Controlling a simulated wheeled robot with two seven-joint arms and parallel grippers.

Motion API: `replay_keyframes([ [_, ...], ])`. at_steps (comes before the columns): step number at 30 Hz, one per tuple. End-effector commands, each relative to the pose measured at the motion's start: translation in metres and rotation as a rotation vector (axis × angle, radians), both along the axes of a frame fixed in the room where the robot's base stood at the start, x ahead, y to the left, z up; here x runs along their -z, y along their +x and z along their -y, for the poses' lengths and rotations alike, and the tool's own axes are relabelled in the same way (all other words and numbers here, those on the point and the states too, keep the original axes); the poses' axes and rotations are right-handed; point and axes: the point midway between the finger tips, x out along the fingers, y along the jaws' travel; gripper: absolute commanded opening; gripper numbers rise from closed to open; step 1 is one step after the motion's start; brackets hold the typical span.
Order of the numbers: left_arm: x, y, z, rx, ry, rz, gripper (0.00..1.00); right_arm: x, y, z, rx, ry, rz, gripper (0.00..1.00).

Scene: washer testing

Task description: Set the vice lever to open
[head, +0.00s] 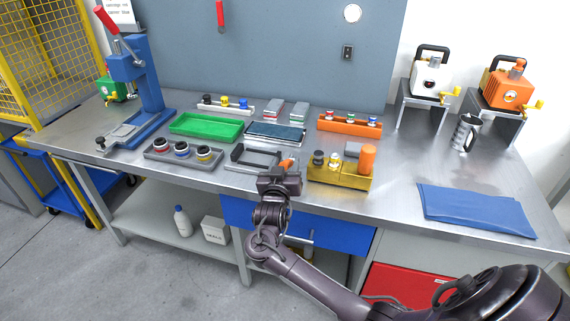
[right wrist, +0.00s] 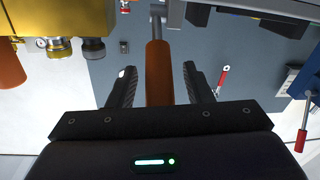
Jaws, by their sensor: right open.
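The vice (head: 246,166) is a low grey metal fixture with a dark frame, near the front middle of the bench. Its orange lever (head: 287,162) shows at its right end, just beyond my right gripper (head: 281,171). In the right wrist view the orange lever (right wrist: 158,75) lies between the two black fingers of my right gripper (right wrist: 161,76). The fingers are open, with a gap on each side of the lever. Part of the vice is hidden behind the gripper in the head view. My left gripper is not in view.
A yellow fixture (head: 335,180) with an orange cylinder stands close to the right of my gripper. A grey tray (head: 178,158) of round parts is to the left. Behind are a green tray (head: 205,128) and dark tray (head: 262,139). A blue cloth (head: 472,209) lies right.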

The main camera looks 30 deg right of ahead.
Motion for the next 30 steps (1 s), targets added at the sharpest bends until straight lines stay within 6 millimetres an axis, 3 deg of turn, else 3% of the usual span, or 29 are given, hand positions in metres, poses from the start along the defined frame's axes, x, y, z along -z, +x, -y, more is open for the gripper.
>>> replay_keyframes([
  [7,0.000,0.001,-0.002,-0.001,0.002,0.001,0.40,0.000,0.000,0.000,0.000,-0.001,-0.001,0.43],
  [17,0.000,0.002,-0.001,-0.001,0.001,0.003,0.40,0.000,0.000,0.000,-0.001,-0.001,-0.001,0.00],
  [30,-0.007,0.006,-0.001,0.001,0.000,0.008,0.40,-0.005,0.012,0.000,-0.001,0.034,-0.030,0.00],
])
